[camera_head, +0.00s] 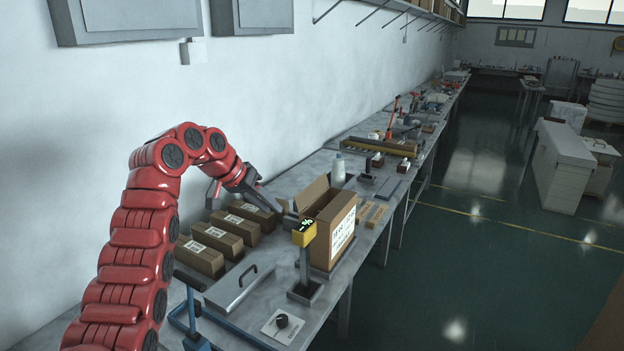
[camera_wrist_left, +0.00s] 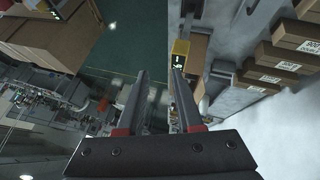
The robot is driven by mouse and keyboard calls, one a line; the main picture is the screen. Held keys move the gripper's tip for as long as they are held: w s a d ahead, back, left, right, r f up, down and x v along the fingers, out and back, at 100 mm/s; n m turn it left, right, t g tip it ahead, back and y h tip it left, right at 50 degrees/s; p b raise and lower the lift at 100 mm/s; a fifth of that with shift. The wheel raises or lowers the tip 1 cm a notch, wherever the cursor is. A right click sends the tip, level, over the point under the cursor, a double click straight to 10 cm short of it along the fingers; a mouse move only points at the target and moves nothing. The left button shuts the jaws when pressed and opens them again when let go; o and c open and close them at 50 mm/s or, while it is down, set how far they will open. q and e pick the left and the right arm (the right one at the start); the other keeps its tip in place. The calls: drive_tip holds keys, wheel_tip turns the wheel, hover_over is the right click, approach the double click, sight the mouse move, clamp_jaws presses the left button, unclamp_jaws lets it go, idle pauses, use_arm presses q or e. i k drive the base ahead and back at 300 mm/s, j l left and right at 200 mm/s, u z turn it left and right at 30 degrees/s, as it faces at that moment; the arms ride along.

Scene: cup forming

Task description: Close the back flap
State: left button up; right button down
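An open brown carton (camera_head: 322,245) with a white printed label stands on the bench in the head view. A flap (camera_head: 312,192) stands up at its far left edge. I cannot tell the state of its other flaps. My left gripper (camera_head: 274,206) is just left of the carton, apart from the raised flap as far as I can see. In the left wrist view the two fingers of my left gripper (camera_wrist_left: 158,80) are spread with nothing between them. A brown surface beside the yellow display in that view may be part of the carton. My right gripper is not in view.
Several closed cartons (camera_head: 200,257) lie left of the open carton, by the wall. A yellow display on a post (camera_head: 304,233) stands in front of it. A grey plate with a handle (camera_head: 240,287) lies nearer me. A white bottle (camera_head: 338,170) stands behind.

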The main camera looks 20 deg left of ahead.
sight(303, 199)
drive_tip(key=i+j, duration=0.15)
drive_tip(key=i, duration=0.3)
drive_tip(key=i+j, duration=0.2)
drive_tip(key=i, duration=0.2)
drive_tip(key=i+j, duration=0.15)
drive_tip(key=i, duration=0.3)
